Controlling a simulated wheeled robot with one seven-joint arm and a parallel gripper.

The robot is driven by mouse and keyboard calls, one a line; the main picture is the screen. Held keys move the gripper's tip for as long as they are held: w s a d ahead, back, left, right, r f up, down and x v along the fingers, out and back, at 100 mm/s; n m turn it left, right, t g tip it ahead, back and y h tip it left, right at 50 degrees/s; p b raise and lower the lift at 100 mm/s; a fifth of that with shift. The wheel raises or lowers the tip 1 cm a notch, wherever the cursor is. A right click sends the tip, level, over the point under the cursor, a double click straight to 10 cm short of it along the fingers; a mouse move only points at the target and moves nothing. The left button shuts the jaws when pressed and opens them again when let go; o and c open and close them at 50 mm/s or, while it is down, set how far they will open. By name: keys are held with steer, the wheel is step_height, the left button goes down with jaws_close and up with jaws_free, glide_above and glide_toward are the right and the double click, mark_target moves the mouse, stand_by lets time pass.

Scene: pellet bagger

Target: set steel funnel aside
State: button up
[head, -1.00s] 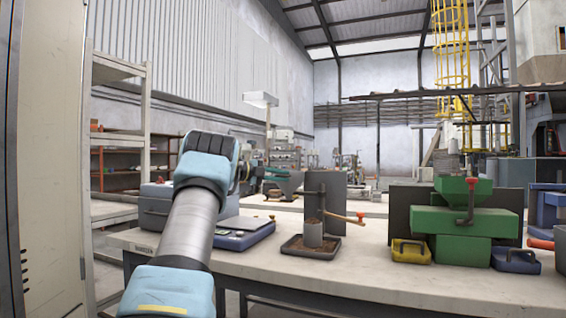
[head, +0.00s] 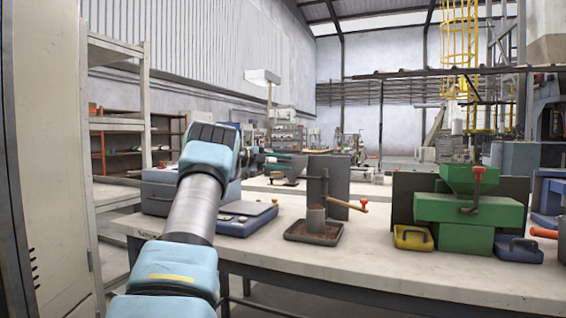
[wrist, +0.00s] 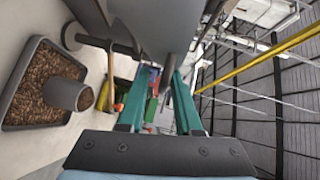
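In the head view the funnel (head: 293,167) is small and partly hidden by a dark upright plate. The tube stands on a dark tray (head: 299,234) of brown pellets. The tube (wrist: 62,93) and tray (wrist: 15,112) also show at the left of the wrist view.
A post with a wooden-handled lever (head: 346,204) rises beside the tube. A blue scale (head: 243,222) stands to its left. The bench front (head: 390,272) is bare.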

steer(key=shift+o, duration=1)
steer(key=shift+r, duration=0.1)
steer(key=b+v, duration=0.1)
steer(key=v, duration=0.9)
steer(key=shift+a, duration=0.35)
steer(key=shift+r, duration=0.2)
